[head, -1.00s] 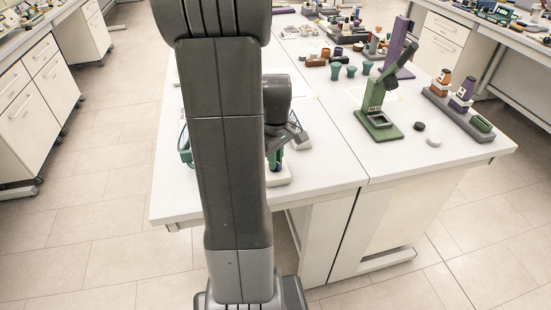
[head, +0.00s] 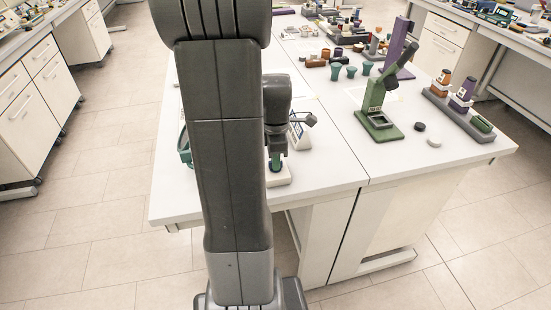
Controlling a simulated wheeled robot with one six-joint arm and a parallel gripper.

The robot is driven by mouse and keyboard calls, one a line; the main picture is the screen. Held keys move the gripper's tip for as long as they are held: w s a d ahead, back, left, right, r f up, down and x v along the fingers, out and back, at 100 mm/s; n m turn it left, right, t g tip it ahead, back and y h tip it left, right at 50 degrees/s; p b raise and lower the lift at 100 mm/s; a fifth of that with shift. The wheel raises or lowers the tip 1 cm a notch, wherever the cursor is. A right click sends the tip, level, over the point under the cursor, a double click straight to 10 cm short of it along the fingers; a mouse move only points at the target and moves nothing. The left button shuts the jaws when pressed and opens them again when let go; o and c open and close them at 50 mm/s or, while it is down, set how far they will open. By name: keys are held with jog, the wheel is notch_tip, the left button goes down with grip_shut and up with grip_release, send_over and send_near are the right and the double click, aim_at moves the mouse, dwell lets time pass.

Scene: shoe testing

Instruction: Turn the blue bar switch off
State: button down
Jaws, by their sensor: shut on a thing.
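A small switch on a white base (head: 284,177) stands near the front edge of the white bench, beside my arm. My gripper points down and is shut on this part, which I take to be the switch's bar. The fingers are small and partly blurred. My arm's column hides the left side of the switch, so the bar's position cannot be read.
A white device with a dark lever (head: 301,127) stands close behind and right of my gripper. A green press (head: 378,118), two small discs and a grey rack (head: 460,113) stand further right. Teal cups (head: 351,71) stand behind. The bench's front right is clear.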

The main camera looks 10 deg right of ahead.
jog(key=shift+n, duration=0.5)
dwell(0.3)
jog(key=c, duration=1.4)
grip_release()
jog(key=shift+c, duration=0.2)
notch_tip(320, 180, up, 14)
jog(key=shift+f, duration=0.15)
notch_tip(320, 180, down, 14)
jog(key=shift+r, duration=0.15)
